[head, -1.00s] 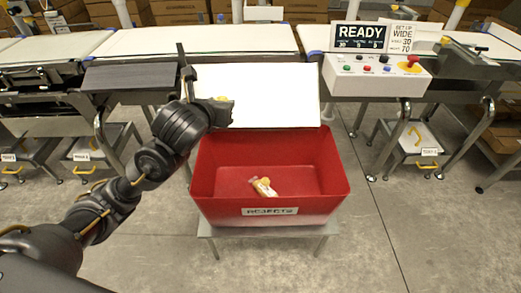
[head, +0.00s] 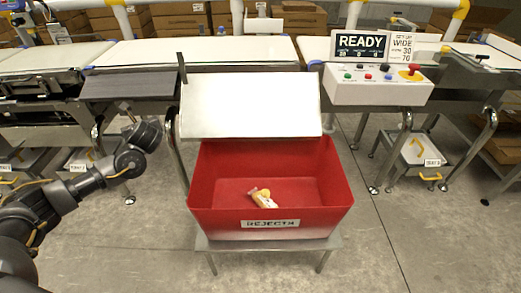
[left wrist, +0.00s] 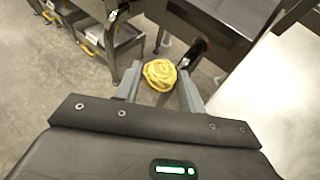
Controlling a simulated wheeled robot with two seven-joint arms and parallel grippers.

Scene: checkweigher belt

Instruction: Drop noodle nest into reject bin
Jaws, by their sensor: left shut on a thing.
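The noodle nest (left wrist: 160,73) is a yellow, coiled round lump in the left wrist view. My left gripper (left wrist: 160,84) is shut on it, one grey finger on each side. In the head view my left wrist is left of the bin, near the conveyor's front legs; the fingers and nest cannot be made out there. The red reject bin (head: 215,222), labelled REJECTS, stands open on a low stand, right of my left arm. A small pale packet with a yellow part (head: 263,198) lies inside it. My right gripper is not in view.
A white sloping panel (head: 250,105) stands behind the bin's back edge. A grey plate (head: 130,84) and conveyor belts run along the back. A control box (head: 375,88) under a READY display (head: 361,46) is at right. The floor before the bin is clear.

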